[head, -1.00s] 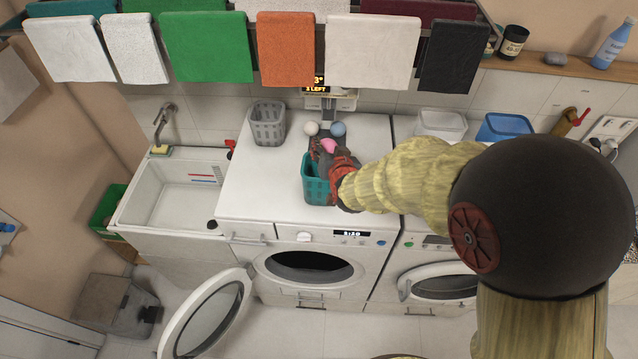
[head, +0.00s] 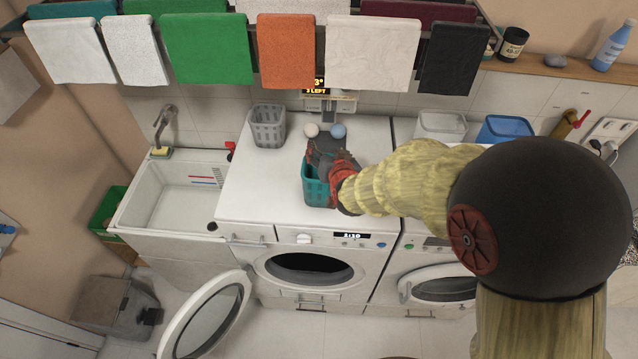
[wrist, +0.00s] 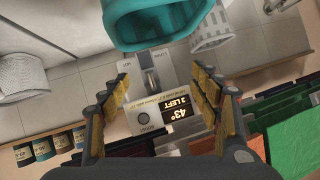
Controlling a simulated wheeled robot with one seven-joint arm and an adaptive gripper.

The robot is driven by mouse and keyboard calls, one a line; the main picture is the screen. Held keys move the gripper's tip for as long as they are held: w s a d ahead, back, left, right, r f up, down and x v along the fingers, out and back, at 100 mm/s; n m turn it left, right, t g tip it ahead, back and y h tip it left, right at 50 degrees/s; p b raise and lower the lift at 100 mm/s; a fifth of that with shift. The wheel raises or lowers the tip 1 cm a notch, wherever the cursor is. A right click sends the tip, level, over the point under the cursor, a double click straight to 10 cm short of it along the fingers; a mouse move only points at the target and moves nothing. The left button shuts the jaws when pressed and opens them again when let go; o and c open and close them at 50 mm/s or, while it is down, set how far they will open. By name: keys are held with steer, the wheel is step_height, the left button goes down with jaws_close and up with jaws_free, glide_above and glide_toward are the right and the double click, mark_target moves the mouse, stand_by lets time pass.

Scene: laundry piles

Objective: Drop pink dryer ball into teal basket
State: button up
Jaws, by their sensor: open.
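The teal basket (head: 314,188) stands on the white washer top, partly covered by my gripper.
A grey basket (head: 268,126) stands at the back left, and a white bin (head: 441,127) and a blue bin (head: 505,129) at the right. Towels hang above.

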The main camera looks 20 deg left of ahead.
steer(key=v, duration=1.2)
steer(key=shift+f, duration=0.1)
steer(key=s+d+f+n+g+h+b, duration=0.25)
steer(key=s+d+f+g, duration=0.35)
steer(key=s+f, duration=0.45)
steer(key=s+d+f+m+h+b, duration=0.1)
steer(key=s+d+f+b, duration=0.2)
steer(key=d+b, duration=0.5)
steer(key=s+d+f+m+h+b, duration=0.1)
steer(key=s+d+f+m+b, duration=0.1)
steer(key=d+b, duration=0.7)
steer(key=s+d+f+m+h+b, duration=0.1)
steer(key=s+d+f+b, duration=0.3)
steer(key=d+b, duration=0.4)
steer(key=shift+s+d+f+m+b, duration=0.4)
steer(key=shift+s+b, duration=0.3)
steer(key=shift+b, duration=0.5)
steer(key=shift+a+r+h, duration=0.1)
steer(key=shift+r+h, duration=0.05)
steer(key=shift+h, duration=0.1)
